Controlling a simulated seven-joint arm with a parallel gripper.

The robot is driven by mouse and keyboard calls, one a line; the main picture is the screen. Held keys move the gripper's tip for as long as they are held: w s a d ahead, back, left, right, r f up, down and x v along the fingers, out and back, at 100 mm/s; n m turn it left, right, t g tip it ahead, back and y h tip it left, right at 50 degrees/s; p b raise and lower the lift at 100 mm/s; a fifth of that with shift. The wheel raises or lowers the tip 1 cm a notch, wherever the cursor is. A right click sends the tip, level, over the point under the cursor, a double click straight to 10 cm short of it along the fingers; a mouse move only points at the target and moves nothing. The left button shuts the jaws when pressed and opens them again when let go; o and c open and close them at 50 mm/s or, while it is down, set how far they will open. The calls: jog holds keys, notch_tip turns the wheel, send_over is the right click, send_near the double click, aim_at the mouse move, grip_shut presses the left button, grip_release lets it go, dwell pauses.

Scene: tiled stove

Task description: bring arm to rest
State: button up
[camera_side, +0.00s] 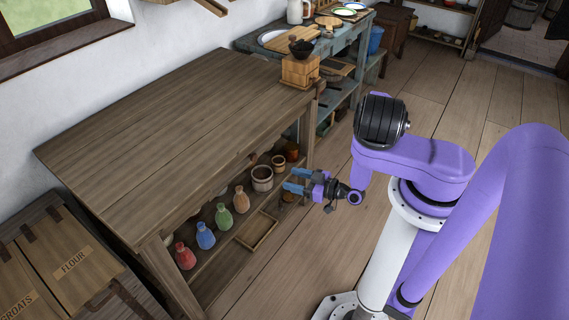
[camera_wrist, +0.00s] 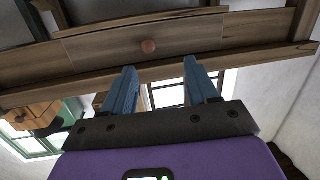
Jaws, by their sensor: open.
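My gripper (camera_side: 294,182) is in front of the right end of the wooden table (camera_side: 178,130), below the level of its top. Its two blue fingers point left in the side view, toward the table's lower shelf. In the wrist view, my gripper (camera_wrist: 162,84) has its two fingers apart with nothing between them. I cannot tell from these views whether the fingers touch the table.
Coloured bottles, including a green one (camera_side: 224,216), stand on the lower shelf near an empty wooden tray (camera_side: 256,231). A wooden coffee grinder (camera_side: 300,70) stands at the tabletop's right end. The rest of the tabletop is bare. A flour chest (camera_side: 72,262) stands at lower left.

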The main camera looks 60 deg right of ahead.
jog(key=w+a+r+n+g+y, duration=0.25)
jog(key=w+a+n+g, duration=0.35)
jog(key=w+n+g, duration=0.5)
jog(key=a+r+n+g+h, duration=0.4)
jog(key=a+r, duration=0.4)
jog(key=r, duration=0.5)
jog(key=s+a+r+m+t+h, duration=0.1)
jog(key=s+a+r+t, duration=0.1)
jog(key=s+r, duration=0.5)
jog(key=s+d+r+m+g, duration=0.1)
jog(key=s+r, duration=0.5)
jog(key=s, duration=0.6)
jog(key=s+d+r+m+g, duration=0.1)
jog(key=s+r+m+g, duration=0.1)
jog(key=s+r, duration=0.5)
jog(key=s, duration=0.5)
jog(key=shift+s+r+m, duration=0.3)
jog(key=shift+m, duration=0.1)
